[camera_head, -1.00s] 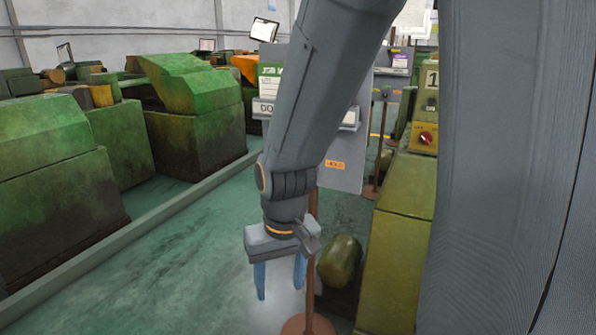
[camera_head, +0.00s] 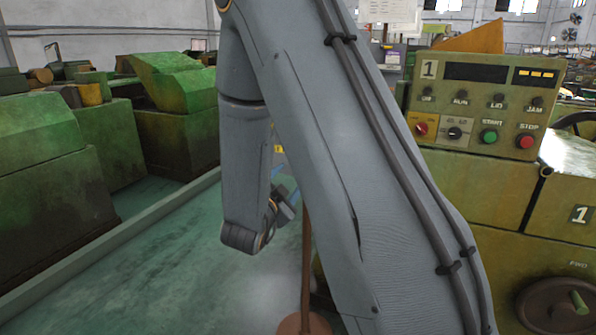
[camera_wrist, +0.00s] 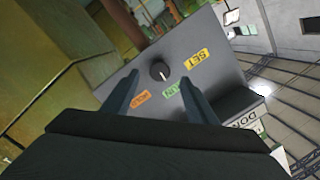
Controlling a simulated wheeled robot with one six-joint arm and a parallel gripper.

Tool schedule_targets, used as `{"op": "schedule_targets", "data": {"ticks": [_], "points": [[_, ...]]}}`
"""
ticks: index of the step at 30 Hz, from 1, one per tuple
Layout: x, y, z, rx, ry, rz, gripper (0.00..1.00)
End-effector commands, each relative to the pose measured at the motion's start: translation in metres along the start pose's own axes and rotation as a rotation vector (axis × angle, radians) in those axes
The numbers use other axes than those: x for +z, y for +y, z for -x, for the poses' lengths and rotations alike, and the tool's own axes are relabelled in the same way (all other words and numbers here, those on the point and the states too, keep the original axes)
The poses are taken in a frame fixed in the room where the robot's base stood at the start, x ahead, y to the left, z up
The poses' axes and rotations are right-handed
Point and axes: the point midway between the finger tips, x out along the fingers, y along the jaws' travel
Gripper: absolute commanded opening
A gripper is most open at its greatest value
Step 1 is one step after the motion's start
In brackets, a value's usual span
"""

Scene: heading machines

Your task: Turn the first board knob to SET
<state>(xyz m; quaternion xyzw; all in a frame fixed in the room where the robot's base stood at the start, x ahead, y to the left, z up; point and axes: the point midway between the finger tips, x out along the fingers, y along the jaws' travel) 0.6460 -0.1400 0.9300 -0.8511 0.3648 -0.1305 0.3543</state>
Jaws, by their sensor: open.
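In the wrist view a grey board (camera_wrist: 215,68) carries a round dark knob (camera_wrist: 158,71) with a small white mark. Around it are a yellow SET label (camera_wrist: 197,62), a green label (camera_wrist: 174,90) partly covered by a finger, and an orange label (camera_wrist: 139,98). My gripper (camera_wrist: 158,80) is open and empty; its two blue fingers stand apart, one on either side of the knob in the picture. I cannot tell how near they are to the board. In the head view my gripper (camera_head: 280,185) is half hidden by my arm, and the board is almost wholly covered.
A brown post (camera_head: 306,255) on a round foot stands behind my arm. A green machine with panel 1 (camera_head: 475,105), holding several lamps, knobs and buttons, is close on the right. More green machines (camera_head: 50,195) line the left. Green floor (camera_head: 150,275) lies open between.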

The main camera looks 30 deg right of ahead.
Motion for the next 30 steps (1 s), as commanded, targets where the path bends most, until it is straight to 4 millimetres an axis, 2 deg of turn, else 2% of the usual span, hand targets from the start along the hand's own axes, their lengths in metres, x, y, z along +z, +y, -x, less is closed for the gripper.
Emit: {"op": "schedule_targets", "data": {"ticks": [5,18,23,30], "points": [[-0.008,0.001,-0.008,-0.006,0.048,-0.012,0.53],[-0.01,0.0,-0.069,-0.007,0.045,-0.012,0.53],[-0.011,0.0,-0.077,-0.007,0.045,-0.01,0.53],[-0.01,0.0,-0.078,-0.008,0.044,-0.01,0.53]]}}
